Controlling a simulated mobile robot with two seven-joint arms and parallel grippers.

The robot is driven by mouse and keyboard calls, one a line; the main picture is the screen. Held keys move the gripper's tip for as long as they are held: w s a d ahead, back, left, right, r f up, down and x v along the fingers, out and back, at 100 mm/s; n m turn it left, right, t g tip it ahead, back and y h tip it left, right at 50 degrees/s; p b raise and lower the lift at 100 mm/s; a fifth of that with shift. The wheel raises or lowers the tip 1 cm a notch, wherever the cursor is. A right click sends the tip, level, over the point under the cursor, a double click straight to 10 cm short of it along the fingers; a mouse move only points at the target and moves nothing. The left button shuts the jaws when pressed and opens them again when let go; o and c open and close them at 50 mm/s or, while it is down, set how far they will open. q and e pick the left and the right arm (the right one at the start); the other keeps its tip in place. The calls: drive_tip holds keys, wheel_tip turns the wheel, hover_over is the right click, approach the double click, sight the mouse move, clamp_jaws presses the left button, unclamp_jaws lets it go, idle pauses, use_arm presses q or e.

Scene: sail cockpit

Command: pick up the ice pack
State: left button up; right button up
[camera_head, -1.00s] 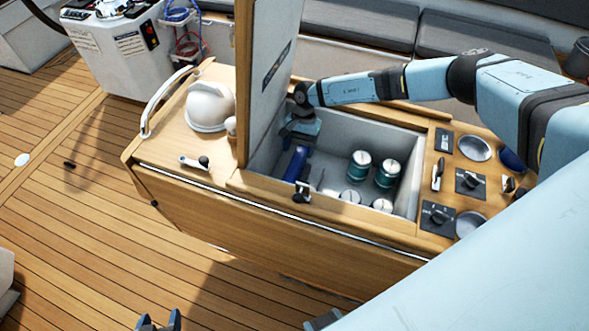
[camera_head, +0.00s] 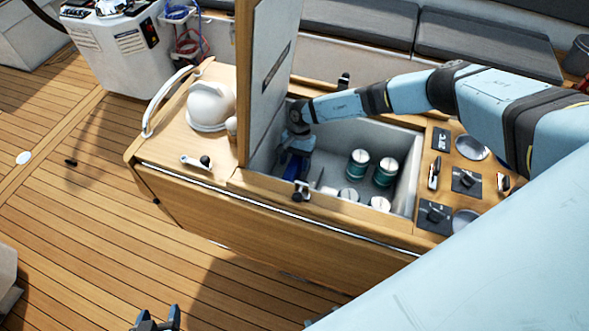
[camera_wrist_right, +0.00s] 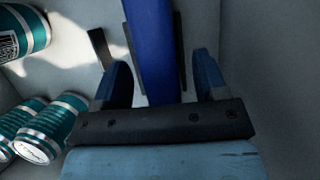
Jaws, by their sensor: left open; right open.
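The ice pack (camera_wrist_right: 152,40) is a long, deep blue bar standing inside the open cool box (camera_head: 335,133). In the right wrist view its near end lies between the two fingers of my right gripper (camera_wrist_right: 163,78), with a gap on both sides. The fingers are open and not closed on it. In the head view my right gripper (camera_head: 296,160) is down in the left part of the box and hides most of the pack. My left gripper (camera_head: 157,320) is open and empty at the bottom edge, over the deck.
Several teal and silver cans (camera_head: 357,163) stand in the box; some show in the right wrist view (camera_wrist_right: 40,130). The raised lid (camera_head: 268,75) stands close left of my right gripper. A white dome (camera_head: 208,105) sits further left. Switches and cup recesses line the right side.

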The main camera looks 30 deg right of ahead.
drive_tip(key=shift+f+b, duration=0.2)
drive_tip(key=shift+b, duration=0.2)
idle(0.4)
clamp_jaws()
drive_tip(key=shift+r, duration=0.1)
